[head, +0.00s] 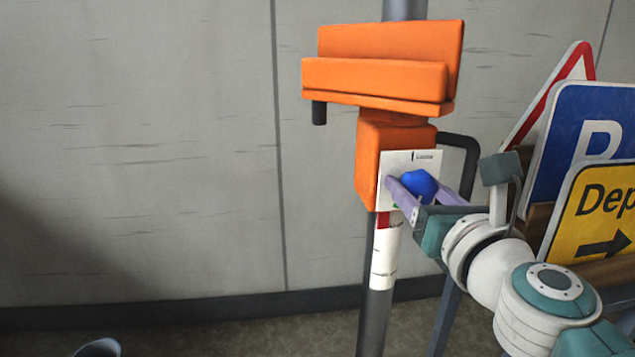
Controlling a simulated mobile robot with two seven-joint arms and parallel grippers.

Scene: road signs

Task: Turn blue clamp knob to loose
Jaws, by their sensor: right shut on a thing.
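The blue clamp knob (419,184) sits on a white plate (397,163) on the front of an orange clamp body (371,152). The clamp is on a grey pole. My right gripper (425,188) is shut on the knob, with one purple finger on its left and one on its right. The fingers hide part of the plate, where a dark mark and small lettering show at the top and a bit of green shows below. The lettering is too small to read surely. My left gripper is not in view.
A red-and-white band (385,252) wraps the pole below the clamp. At right stand a red-edged triangular sign (545,95), a blue sign (575,125) and a yellow sign (590,205), close to my right arm. The left side is open before a grey wall.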

